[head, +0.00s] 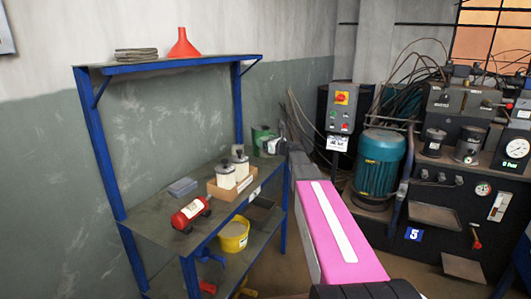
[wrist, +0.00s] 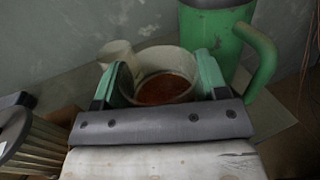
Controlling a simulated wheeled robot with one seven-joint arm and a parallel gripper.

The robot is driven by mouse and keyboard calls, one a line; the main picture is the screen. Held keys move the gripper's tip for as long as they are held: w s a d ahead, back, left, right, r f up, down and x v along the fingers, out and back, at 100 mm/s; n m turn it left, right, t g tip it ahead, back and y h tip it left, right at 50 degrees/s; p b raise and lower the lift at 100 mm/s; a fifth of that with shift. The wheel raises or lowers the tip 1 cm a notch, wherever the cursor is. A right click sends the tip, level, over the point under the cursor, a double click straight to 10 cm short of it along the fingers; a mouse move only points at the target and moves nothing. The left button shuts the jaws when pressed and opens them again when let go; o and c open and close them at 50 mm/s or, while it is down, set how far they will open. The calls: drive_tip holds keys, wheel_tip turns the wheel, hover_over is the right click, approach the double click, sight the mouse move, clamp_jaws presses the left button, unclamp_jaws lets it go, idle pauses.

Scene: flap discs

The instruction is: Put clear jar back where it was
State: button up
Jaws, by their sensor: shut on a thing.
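In the wrist view a pale, whitish jar (wrist: 165,62) with an open top and reddish-brown inside sits between the two green fingers of my gripper (wrist: 160,78). The fingers are shut on its sides. A small pale part (wrist: 116,53) sticks out at its left; I cannot tell if it belongs to the jar. The jar's base is hidden, so I cannot tell whether it touches the shelf. In the head view my gripper (head: 271,146) is at the right end of the blue shelf's middle board (head: 150,219), and the jar is too small to make out clearly.
A green jug (wrist: 218,40) with a handle stands just behind the jar, close to the right finger; it also shows in the head view (head: 260,134). A cardboard box (head: 222,190) with white containers and a red cylinder (head: 190,213) lie left. A ribbed grey thing (wrist: 38,140) is lower left.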

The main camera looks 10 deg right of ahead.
drive_tip(key=shift+f, duration=2.2)
drive_tip(key=shift+f, duration=0.2)
drive_tip(key=o, duration=1.1)
drive_tip(key=shift+r, duration=0.15)
drive_tip(key=shift+s+d, duration=0.15)
drive_tip(key=shift+s, duration=0.1)
drive_tip(key=v, duration=1.1)
drive_tip(key=shift+s+d, duration=0.15)
drive_tip(key=shift+s, duration=0.05)
